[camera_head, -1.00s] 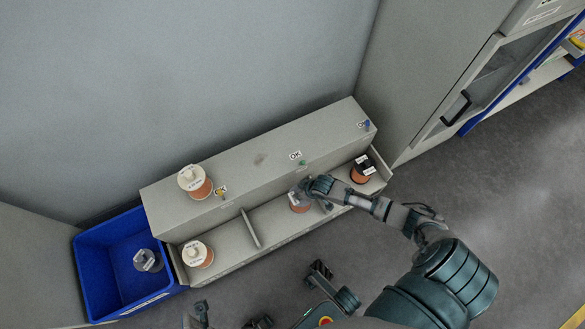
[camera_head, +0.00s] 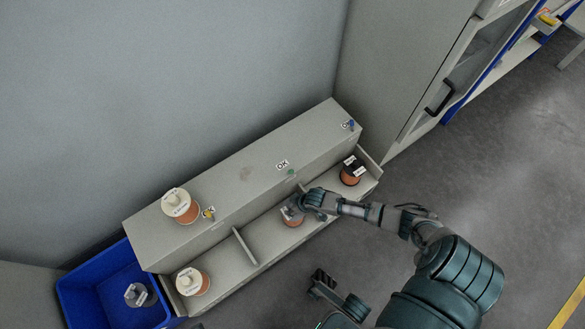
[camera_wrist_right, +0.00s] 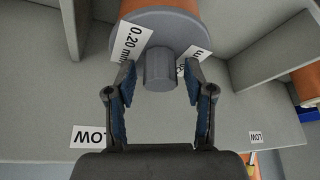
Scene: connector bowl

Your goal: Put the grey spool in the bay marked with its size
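The grey spool (camera_head: 292,220), wound with orange wire, stands upright in the middle bay of the low rack (camera_head: 262,241). In the wrist view its grey flange (camera_wrist_right: 195,30) carries a "0.20 mm" label, and a second label is partly hidden. My right gripper (camera_head: 298,208) is over the spool. In the wrist view the right gripper's fingers (camera_wrist_right: 159,80) are open, one on each side of the grey hub (camera_wrist_right: 158,70), with gaps visible. Size marks on the bays are not readable.
A black-topped spool (camera_head: 351,172) stands in the right bay, a white-topped one (camera_head: 193,282) in the left bay. Another white-topped spool (camera_head: 180,205) is on the rack's top. A blue bin (camera_head: 75,295) holds another grey spool (camera_head: 138,295). Thin dividers (camera_head: 244,246) separate bays.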

